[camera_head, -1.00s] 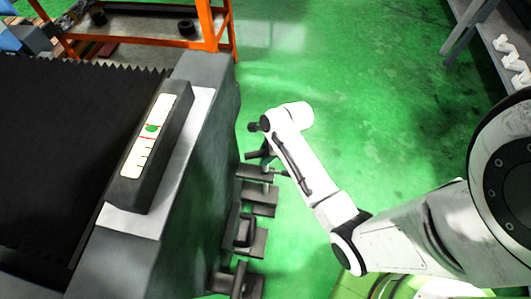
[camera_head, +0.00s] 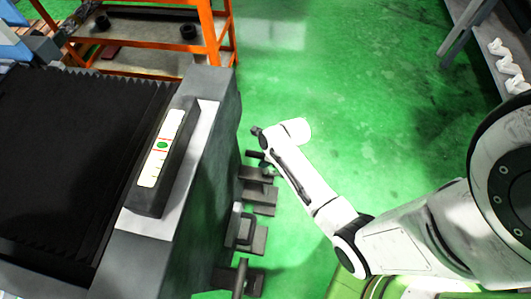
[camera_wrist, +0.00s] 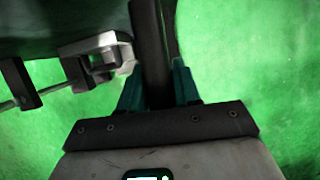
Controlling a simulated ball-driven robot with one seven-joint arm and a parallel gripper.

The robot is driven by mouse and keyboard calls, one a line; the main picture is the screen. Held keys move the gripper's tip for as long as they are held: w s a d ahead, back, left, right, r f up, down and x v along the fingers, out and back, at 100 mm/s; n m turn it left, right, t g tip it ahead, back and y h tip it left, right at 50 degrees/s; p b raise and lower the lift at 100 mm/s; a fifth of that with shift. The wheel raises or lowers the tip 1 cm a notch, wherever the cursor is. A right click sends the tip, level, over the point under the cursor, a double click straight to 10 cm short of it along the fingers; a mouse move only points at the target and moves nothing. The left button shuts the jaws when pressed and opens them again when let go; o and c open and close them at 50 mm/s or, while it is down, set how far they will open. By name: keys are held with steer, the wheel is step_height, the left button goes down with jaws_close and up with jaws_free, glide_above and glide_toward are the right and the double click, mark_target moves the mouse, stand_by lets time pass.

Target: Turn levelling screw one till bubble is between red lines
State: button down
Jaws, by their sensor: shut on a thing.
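The spirit level (camera_head: 150,198) lies on the machine's edge. Its green bubble (camera_head: 162,145) shows between the two red lines in the vial. Several dark levelling screws on foot brackets stand along the machine's right side; the far one (camera_head: 260,173) is beside my gripper. I cannot read which is number one. In the wrist view my gripper (camera_wrist: 157,82) has its teal fingers on either side of a dark upright bar (camera_wrist: 152,45), shut on it. The bar looks like part of a levelling screw. In the head view my arm mostly hides the fingers.
The grey machine body (camera_head: 205,165) is close on the left of my arm. Nearer foot brackets (camera_head: 246,230) stick out along its base. An orange rack (camera_head: 210,40) stands behind. The green floor (camera_head: 370,100) to the right is clear, with a shelf (camera_head: 475,40) at far right.

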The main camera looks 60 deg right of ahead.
steer(key=shift+d+m, duration=0.1)
steer(key=shift+m, duration=0.3)
steer(key=c, duration=0.8)
jaws_free()
steer(key=shift+r, duration=0.1)
steer(key=p+v, duration=0.2)
steer(key=v, duration=0.8)
steer(key=shift+s+r, duration=0.25)
steer(key=shift+c, duration=0.2)
